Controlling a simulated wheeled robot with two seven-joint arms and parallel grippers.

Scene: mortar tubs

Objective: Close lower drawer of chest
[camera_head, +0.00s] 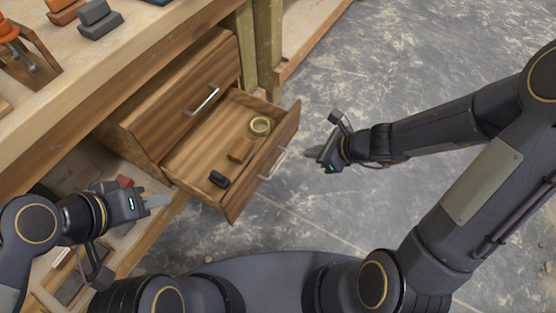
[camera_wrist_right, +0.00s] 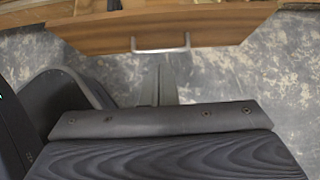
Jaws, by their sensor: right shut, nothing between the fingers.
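The wooden chest (camera_head: 150,128) stands under the workbench top. Its upper drawer (camera_head: 190,92) looks shut and has a silver handle. Its lower drawer (camera_head: 237,197) is pulled well out, with a tape roll, a small wooden block and a black item inside. My right gripper (camera_head: 313,155) is shut and empty, just in front of the lower drawer's front and apart from it. In the right wrist view the lower drawer's handle (camera_wrist_right: 160,46) lies just beyond my fingertips (camera_wrist_right: 160,70). My left gripper (camera_head: 158,201) is left of the drawer, near the lower shelf; its finger gap is unclear.
The workbench top (camera_head: 130,68) holds grey and orange items and a wooden rack. A lower shelf (camera_head: 150,232) with tools lies below on the left. A wooden post (camera_head: 268,40) stands behind the chest. The concrete floor (camera_head: 380,60) on the right is clear.

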